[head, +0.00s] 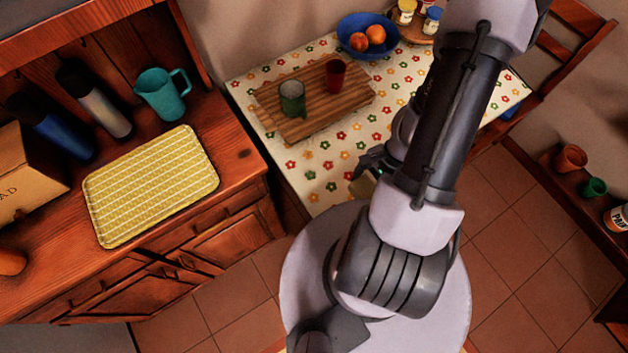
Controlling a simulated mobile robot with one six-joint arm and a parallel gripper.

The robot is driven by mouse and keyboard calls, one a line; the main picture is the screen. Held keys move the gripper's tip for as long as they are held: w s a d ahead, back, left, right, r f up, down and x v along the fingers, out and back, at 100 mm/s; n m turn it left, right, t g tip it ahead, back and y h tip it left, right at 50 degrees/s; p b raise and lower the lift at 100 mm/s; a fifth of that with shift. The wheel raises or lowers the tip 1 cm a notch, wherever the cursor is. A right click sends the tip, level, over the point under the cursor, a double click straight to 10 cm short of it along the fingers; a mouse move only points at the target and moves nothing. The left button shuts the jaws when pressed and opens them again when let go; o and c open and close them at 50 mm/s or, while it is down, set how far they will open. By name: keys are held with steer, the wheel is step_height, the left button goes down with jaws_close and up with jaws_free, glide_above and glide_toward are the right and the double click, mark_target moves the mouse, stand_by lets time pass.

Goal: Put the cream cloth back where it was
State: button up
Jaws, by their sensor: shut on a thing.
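My gripper (366,178) is over the near right part of the flowered table, partly hidden behind my own arm. It is shut on the cream cloth (362,188), of which only a small pale patch shows just below the fingers. The rest of the cloth is hidden by my arm and base. I cannot tell whether the cloth touches the tabletop.
The flowered table (325,188) bears a wooden board (330,110) with a green mug (292,98) and a red cup (335,75), plus a blue bowl (352,32) of oranges. The sideboard at left holds a yellow tray (150,185), a teal jug (162,97) and bottles.

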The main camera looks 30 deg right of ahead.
glide_above(321, 182)
steer(key=d, duration=0.1)
steer(key=shift+s+f, duration=0.1)
steer(key=shift+f, duration=0.55)
steer(key=shift+f+b, duration=1.05)
steer(key=shift+f, duration=0.95)
steer(key=o, duration=1.2)
steer(key=shift+r, duration=0.1)
steer(key=shift+c, duration=0.2)
